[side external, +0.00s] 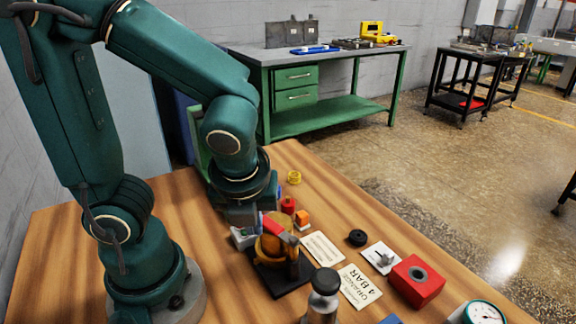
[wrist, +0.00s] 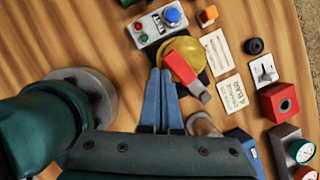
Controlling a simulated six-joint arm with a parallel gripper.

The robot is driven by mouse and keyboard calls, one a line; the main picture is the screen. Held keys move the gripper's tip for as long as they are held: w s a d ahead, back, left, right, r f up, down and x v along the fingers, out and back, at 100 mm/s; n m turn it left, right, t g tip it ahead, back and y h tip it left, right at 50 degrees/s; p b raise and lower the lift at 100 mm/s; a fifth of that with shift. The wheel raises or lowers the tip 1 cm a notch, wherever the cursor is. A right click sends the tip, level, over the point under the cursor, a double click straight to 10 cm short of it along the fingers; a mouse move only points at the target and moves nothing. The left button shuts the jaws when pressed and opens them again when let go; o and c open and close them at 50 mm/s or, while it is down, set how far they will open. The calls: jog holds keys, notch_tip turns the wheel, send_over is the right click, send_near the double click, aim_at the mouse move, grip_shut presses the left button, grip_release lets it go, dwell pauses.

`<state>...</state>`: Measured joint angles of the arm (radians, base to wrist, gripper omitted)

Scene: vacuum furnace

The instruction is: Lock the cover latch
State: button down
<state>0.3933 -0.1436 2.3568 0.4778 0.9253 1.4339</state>
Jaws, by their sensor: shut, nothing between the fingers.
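The furnace's round gold cover (wrist: 182,62) sits over a black base (side external: 278,280); the cover (side external: 268,246) also shows in the side view. A red latch bar (wrist: 180,53) with a grey end lies across the cover; in the side view the red bar (side external: 274,228) slopes over its top. My gripper (wrist: 160,72) is shut and empty, with its blue fingers together at the cover's left edge, beside the red bar. I cannot tell whether the fingertips touch the latch or cover. In the side view my gripper (side external: 262,219) is partly hidden behind the latch.
A grey control box (wrist: 158,22) with a blue button stands just beyond the cover. The table's left part is clear.

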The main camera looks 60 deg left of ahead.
jog(key=shift+s, duration=0.15)
jog(key=s+d+r, duration=0.2)
jog(key=s+r, duration=0.5)
jog(key=r, duration=0.2)
jog(key=shift+r, duration=0.2)
dwell(0.5)
